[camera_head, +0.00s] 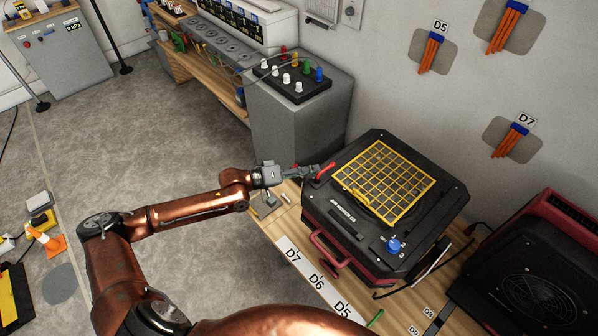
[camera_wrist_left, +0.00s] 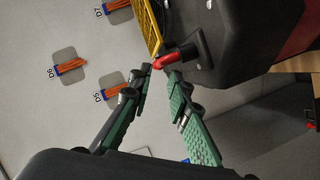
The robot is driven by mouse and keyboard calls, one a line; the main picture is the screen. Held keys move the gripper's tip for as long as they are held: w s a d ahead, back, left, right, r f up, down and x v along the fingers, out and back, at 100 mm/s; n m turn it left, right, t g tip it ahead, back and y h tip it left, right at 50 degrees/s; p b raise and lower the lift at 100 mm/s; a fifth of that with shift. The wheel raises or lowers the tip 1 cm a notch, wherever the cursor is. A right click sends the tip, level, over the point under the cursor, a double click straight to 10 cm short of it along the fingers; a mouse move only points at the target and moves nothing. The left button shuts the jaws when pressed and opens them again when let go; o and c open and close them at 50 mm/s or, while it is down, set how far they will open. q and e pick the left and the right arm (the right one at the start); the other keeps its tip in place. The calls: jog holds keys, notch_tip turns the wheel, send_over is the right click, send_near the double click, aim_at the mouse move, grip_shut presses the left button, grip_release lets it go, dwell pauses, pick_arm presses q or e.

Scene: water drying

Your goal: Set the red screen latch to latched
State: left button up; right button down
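The red screen latch (camera_head: 325,170) is a short red lever at the left corner of the black machine's top (camera_head: 345,215), beside the yellow screen (camera_head: 388,180). The screen lies flat over the machine's opening. In the left wrist view the red latch (camera_wrist_left: 180,57) sticks out from a black mount, its tip just past my fingertips. My left gripper (camera_head: 316,170) reaches in from the left at the latch. In the wrist view its two green-padded fingers (camera_wrist_left: 160,72) are apart, with the latch tip near the gap. I cannot tell whether they touch it. My right gripper is not in view.
A blue knob (camera_head: 393,246) and a red front handle (camera_head: 328,250) are on the machine. A grey cabinet with colored knobs (camera_head: 297,75) stands behind. A second dark red machine (camera_head: 540,270) is at the right. Orange bundles hang on the wall.

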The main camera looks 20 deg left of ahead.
pick_arm(q)
jog(key=shift+v, duration=2.15)
jog(key=shift+c, duration=0.5)
